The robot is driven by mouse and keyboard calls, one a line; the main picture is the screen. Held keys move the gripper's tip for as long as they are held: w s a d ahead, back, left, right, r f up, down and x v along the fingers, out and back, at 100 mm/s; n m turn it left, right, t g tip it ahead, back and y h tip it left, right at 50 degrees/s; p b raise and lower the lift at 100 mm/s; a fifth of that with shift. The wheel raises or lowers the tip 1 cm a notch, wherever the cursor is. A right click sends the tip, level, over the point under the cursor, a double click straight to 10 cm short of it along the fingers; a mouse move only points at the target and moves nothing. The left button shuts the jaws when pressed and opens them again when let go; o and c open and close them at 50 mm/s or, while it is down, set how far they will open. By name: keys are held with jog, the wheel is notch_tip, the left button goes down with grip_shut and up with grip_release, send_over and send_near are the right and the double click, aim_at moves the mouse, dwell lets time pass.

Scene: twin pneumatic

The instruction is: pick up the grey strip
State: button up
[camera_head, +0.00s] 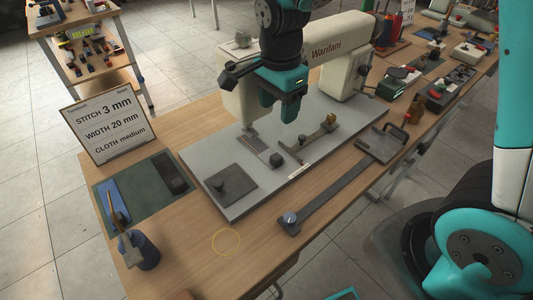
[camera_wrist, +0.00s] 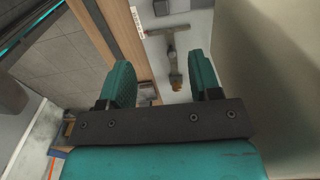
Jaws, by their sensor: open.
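On the dark green mat (camera_head: 139,208) at the left of the table lie a blue strip (camera_head: 110,200) and a dark grey strip-like piece (camera_head: 173,173). A narrow grey slatted piece (camera_head: 263,150) lies on the sewing machine's grey bed; I cannot tell which of the grey pieces is the strip named. My gripper (camera_head: 278,105) is open, pointing down above the bed, behind and right of the mat. In the wrist view my gripper (camera_wrist: 160,84) shows two teal fingers apart with nothing held. No clear grey strip shows between them.
The sewing machine arm (camera_head: 325,52) stands close behind my gripper. A T-shaped guide with a brass-coloured end (camera_head: 320,137) lies on the bed (camera_head: 238,205). A long dark bar with a knob (camera_head: 335,195) runs along the front.

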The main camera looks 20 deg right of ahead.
send_over(277, 156)
jog(key=f, duration=1)
jog(key=shift+s+a+f, duration=0.15)
jog(key=shift+s+f, duration=0.05)
jog(key=shift+f, duration=0.1)
jog(key=f, duration=0.5)
jog(key=shift+w+f, duration=0.1)
jog(key=shift+w, duration=0.1)
jog(key=c, duration=1)
